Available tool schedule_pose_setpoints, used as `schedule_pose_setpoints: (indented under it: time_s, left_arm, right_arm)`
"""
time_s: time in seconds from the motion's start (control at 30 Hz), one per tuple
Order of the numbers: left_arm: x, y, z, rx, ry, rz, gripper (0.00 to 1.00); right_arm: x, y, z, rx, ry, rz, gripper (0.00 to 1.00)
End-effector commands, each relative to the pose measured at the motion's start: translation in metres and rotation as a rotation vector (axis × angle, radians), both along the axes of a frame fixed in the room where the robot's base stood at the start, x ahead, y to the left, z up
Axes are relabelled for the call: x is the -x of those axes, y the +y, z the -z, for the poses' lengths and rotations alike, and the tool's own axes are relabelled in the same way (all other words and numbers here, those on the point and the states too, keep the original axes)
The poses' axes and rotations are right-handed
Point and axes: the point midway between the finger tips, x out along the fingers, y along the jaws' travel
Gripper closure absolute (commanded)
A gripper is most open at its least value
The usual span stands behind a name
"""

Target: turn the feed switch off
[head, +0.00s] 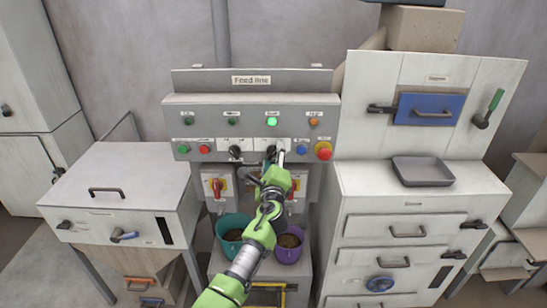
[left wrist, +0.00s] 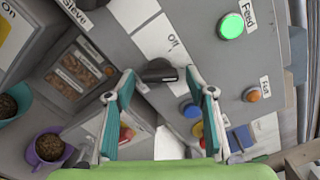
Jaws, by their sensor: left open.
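The feed switch (left wrist: 158,75) is a black rotary knob on the grey panel, below the lit green Feed lamp (left wrist: 231,26). In the left wrist view its handle points roughly sideways across the picture; the label beside it is partly readable. My left gripper (head: 275,155) is open in front of the panel, over the feed switch. In the left wrist view the knob lies between the two spread fingertips, with a visible gap on the left side; contact on the right is unclear. In the head view the gripper partly hides the switch. My right gripper is out of view.
Another black knob (head: 235,152) is left of the feed switch. A blue button (head: 301,150) and a red emergency stop (head: 323,150) are close on the right. Red-and-yellow switches, a teal bucket (head: 229,245) and a purple bucket (head: 287,254) are below.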

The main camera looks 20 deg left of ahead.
Motion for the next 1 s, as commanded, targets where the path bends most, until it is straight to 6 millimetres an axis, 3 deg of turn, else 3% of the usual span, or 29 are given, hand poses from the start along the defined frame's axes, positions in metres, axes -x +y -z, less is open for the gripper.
schedule_pose_setpoints:
  time_s: [0.17,0.33,0.67,1.0]
  left_arm:
    - [0.0,0.0,0.0,0.0,0.0,0.0,0.5]
    - [0.0,0.0,0.0,0.0,0.0,0.0,0.88]
    - [0.0,0.0,0.001,0.021,-0.006,0.0,0.88]
    - [0.0,-0.001,0.004,0.203,-0.059,0.0,0.88]
  right_arm:
    - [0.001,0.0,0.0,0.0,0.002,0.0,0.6]
    - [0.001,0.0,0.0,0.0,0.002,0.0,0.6]
    - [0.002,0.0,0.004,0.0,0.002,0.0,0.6]
    - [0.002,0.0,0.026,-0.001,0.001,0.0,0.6]
